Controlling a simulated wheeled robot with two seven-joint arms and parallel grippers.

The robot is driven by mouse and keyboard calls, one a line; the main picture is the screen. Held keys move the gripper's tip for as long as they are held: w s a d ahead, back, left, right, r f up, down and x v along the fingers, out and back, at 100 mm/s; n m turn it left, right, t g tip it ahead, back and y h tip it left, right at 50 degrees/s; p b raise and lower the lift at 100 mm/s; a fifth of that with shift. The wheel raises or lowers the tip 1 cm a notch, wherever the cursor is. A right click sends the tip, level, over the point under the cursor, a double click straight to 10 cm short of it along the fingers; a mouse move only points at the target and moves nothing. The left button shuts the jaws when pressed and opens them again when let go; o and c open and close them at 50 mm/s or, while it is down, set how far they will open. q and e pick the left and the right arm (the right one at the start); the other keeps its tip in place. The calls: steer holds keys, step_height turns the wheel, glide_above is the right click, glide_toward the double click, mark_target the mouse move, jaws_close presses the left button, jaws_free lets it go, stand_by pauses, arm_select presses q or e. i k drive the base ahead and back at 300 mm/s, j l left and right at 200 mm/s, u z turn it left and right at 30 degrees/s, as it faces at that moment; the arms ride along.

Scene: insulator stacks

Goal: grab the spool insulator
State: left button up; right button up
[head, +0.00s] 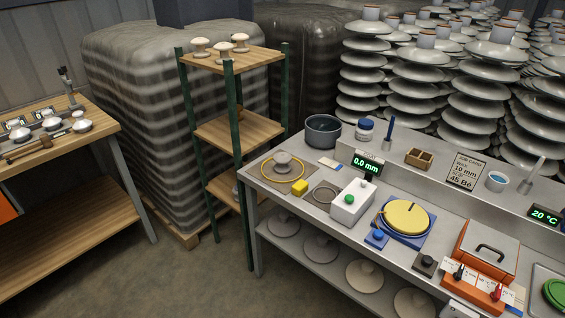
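I cannot tell for certain which piece is the spool insulator. Three small white, spool-like pieces with brownish lower parts stand on the top board of the green-posted shelf; one is the left piece (199,46), another the back right piece (241,40). A grey, knobbed disc-shaped piece (283,163) sits inside a yellow ring on the grey bench. Neither of my grippers is in view.
The grey bench (328,171) carries a dark pot (323,131), a white box with a green button (352,203), a yellow disc (406,216) and an orange case (486,250). Tall disc stacks (419,90) stand behind. Floor (190,280) is clear between the benches.

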mark_target(281, 160)
steer(key=i+j+z, duration=0.35)
steer(key=i, duration=0.25)
steer(key=i+j+z, duration=0.3)
steer(key=i+j, duration=0.2)
